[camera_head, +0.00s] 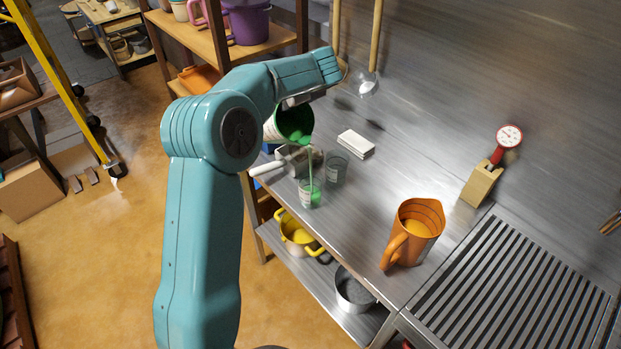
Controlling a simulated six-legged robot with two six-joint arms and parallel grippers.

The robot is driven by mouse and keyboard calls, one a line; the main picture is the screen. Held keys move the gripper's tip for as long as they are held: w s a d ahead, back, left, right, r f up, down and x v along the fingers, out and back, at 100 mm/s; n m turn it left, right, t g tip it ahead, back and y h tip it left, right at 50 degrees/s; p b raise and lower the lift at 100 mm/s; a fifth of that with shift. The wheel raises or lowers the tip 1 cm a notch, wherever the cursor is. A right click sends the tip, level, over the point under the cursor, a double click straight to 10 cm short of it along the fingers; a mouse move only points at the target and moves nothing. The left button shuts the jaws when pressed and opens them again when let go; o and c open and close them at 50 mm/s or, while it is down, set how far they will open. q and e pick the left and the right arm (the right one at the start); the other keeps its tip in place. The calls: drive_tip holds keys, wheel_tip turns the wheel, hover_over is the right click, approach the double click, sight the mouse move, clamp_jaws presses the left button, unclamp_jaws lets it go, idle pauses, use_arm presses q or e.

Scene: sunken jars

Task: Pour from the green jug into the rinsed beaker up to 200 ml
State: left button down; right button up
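The green jug (294,122) is tilted in the air above the metal counter, its mouth facing down and to the right. A thin green stream runs from it into a clear beaker (310,193). Green liquid shows in the lower part of that beaker; I cannot read its marks. A second clear beaker (337,168) stands just behind and to the right, seemingly empty. My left gripper (298,99) is at the upper side of the jug and holds it; its fingertips are mostly hidden. My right gripper is not in view.
A grey pan with a white handle (268,168) stands close left of the beakers. A white block (356,144) lies behind them. A ridged drainboard (510,290) fills the lower right.

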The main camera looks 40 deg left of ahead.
use_arm(q)
drive_tip(key=shift+s+d+r+y+b, duration=0.1)
drive_tip(key=shift+d+r+y+b, duration=0.2)
drive_tip(key=shift+b, duration=0.35)
drive_tip(key=shift+d+r+y+b, duration=0.1)
drive_tip(key=shift+r+y+b, duration=0.2)
drive_tip(key=shift+b, duration=0.35)
idle(2.1)
